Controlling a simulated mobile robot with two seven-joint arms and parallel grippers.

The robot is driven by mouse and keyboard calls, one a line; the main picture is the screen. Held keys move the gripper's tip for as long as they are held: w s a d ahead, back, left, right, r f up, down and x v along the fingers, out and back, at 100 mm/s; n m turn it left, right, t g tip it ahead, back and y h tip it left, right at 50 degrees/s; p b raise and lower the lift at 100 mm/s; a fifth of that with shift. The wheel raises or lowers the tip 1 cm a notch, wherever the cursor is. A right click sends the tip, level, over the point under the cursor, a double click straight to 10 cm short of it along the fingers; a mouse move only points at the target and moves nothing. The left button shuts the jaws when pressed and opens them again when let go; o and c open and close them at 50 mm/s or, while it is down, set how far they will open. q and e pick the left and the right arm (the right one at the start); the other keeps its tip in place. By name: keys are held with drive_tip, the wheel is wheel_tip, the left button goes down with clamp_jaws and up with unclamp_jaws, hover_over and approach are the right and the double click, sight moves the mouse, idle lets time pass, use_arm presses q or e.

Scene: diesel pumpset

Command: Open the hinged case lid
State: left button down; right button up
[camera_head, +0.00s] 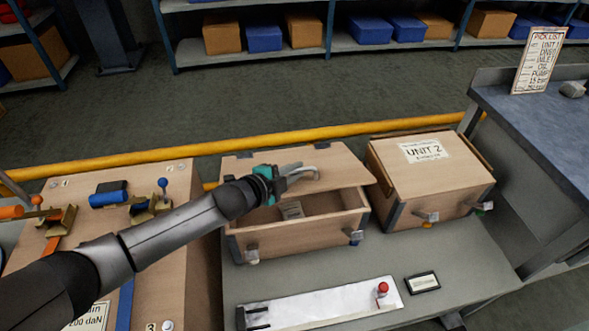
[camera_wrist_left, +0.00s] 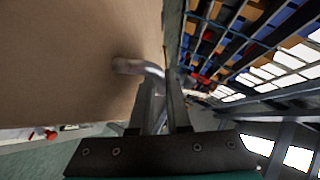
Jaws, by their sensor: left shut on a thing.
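The left wooden case (camera_head: 298,233) stands on the grey bench with its lid (camera_head: 342,177) raised at an angle and part of its inside showing. A small pale item (camera_head: 291,210) shows inside it. My left gripper (camera_head: 297,172) is at the lid, shut on its curved metal handle (camera_head: 322,173). In the left wrist view the fingers (camera_wrist_left: 164,103) close around the handle (camera_wrist_left: 142,68), with the plain wooden lid face (camera_wrist_left: 75,65) on the left. My right gripper is not in view.
A shut case marked UNIT 2 (camera_head: 428,172) stands close on the right. A white panel with a red knob (camera_head: 320,304) lies in front. A wooden fixture board (camera_head: 110,245) is at left, under my arm. A yellow rail (camera_head: 300,137) runs behind.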

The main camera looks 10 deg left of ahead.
use_arm(q)
drive_tip(key=r+p, duration=0.1)
drive_tip(key=w+r+p, duration=0.1)
drive_tip(key=r+g+p, duration=0.1)
drive_tip(key=shift+w+d+r+n, duration=0.15)
drive_tip(key=shift+w+r+n, duration=0.05)
drive_tip(key=shift+w+n, duration=0.1)
drive_tip(key=shift+w+r+g+p, duration=0.4)
drive_tip(key=shift+r+p, duration=0.05)
drive_tip(key=shift+p, duration=0.1)
drive_tip(key=shift+w+a+r+n, duration=0.2)
drive_tip(key=shift+w+r+n, duration=0.1)
drive_tip(key=shift+w, duration=0.05)
drive_tip(key=shift+w+a+r, duration=0.1)
drive_tip(key=shift+w+a, duration=0.05)
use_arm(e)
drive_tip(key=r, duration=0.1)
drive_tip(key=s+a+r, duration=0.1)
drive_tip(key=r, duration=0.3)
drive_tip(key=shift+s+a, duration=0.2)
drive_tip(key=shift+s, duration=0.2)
use_arm(q)
drive_tip(key=shift+a, duration=0.1)
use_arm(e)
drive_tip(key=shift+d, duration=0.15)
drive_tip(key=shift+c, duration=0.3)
